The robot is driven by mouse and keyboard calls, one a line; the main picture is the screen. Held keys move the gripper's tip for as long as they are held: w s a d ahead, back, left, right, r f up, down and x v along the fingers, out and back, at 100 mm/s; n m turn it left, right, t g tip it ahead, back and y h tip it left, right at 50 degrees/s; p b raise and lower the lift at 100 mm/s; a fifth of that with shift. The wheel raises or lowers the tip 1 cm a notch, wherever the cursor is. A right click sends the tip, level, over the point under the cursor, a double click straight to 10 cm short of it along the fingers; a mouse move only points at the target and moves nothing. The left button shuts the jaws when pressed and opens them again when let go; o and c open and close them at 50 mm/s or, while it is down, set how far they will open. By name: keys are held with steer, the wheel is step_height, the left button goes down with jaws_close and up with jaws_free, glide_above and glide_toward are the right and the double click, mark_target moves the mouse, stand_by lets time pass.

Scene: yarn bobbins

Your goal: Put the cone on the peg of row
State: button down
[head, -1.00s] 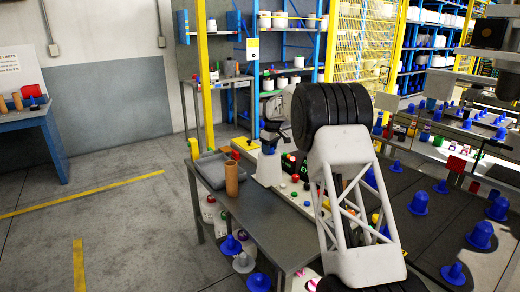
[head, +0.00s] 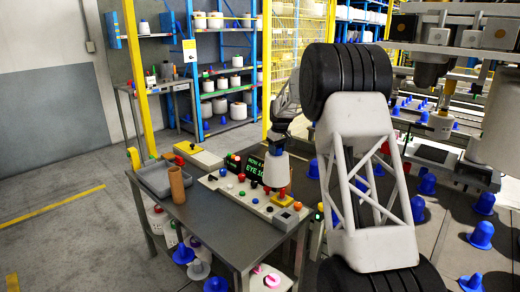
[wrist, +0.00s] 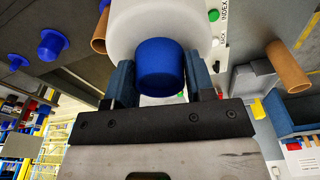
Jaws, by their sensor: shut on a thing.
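My gripper (wrist: 160,78) is shut on the blue top of a white yarn cone (wrist: 142,22). In the wrist view the blue top sits between the two fingers and the white body spreads beyond it. In the head view the cone (head: 272,170) hangs upright over the control panel on the bench. Several blue pegs (head: 481,235) stand on dark panels at the right. Two also show at the left of the wrist view (wrist: 52,43). I cannot tell which row is meant.
The bench (head: 215,235) holds a grey tray (head: 158,180), a brown tube (head: 177,185) and a control panel (head: 235,195) with coloured buttons. More bobbins sit below it. Machinery with a large white bobbin (head: 500,120) stands at the right. The floor at left is clear.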

steer(key=s+d+m, duration=0.2)
steer(key=s+d, duration=0.1)
steer(key=d, duration=0.7)
steer(key=d+f+n, duration=0.1)
steer(key=d+f, duration=0.4)
steer(key=d, duration=0.5)
steer(key=d+f+n, duration=0.1)
steer(key=d+f, duration=0.5)
steer(key=d, duration=0.4)
steer(key=shift+w+d+f+n, duration=0.25)
steer(key=shift+w+d+n, duration=0.05)
steer(key=shift+w+d, duration=0.15)
steer(key=shift+a, duration=0.1)
steer(key=shift+f, duration=2.1)
step_height(320, 180, down, 7)
steer(key=shift+f, duration=0.35)
stand_by(0.8)
steer(key=shift+c, duration=2)
jaws_free()
